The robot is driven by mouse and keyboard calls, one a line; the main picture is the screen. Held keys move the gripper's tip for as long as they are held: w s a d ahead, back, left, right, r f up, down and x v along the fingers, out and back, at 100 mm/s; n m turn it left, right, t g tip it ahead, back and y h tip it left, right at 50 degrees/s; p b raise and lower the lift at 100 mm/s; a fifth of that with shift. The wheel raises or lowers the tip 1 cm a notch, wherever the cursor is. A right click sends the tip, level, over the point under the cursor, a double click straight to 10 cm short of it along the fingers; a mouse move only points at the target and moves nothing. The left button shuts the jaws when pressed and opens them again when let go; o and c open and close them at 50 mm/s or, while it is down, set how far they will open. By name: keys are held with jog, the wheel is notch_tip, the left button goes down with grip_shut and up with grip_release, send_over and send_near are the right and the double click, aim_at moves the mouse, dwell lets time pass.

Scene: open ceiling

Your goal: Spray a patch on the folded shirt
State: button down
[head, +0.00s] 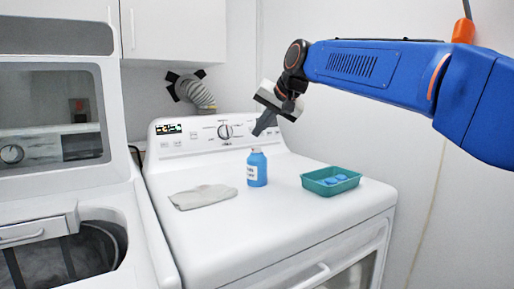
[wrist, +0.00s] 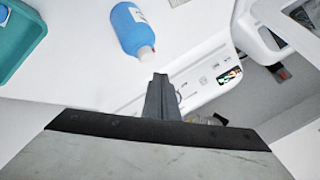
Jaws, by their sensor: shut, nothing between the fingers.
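A blue bottle (head: 257,168) with a white label stands upright on top of the white dryer, and it also shows in the wrist view (wrist: 130,27). A folded light grey shirt (head: 202,196) lies flat on the dryer top, left of the bottle; its edge shows at the top of the wrist view (wrist: 178,2). My gripper (head: 258,131) is shut and empty, in the air above and slightly behind the bottle. In the wrist view its fingertips (wrist: 160,78) come together beside the bottle's pale cap, with no sure contact.
A teal tray (head: 318,190) with blue pieces in it sits on the dryer (head: 232,236) to the right of the bottle. The dryer's control panel (head: 190,143) rises behind. An open washer (head: 60,245) stands at left. The front of the dryer top is clear.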

notch_tip(320, 180, up, 5)
dwell(0.6)
dwell(2.4)
jog(key=m+t+h, duration=0.2)
jog(key=m+h, duration=0.2)
jog(key=m, duration=0.2)
send_over(258, 148)
jog(key=shift+a+f, duration=0.1)
jog(key=shift+f, duration=2.95)
jog(key=shift+f, duration=0.1)
jog(key=shift+f, duration=0.35)
jog(key=shift+f, duration=0.1)
dwell(0.5)
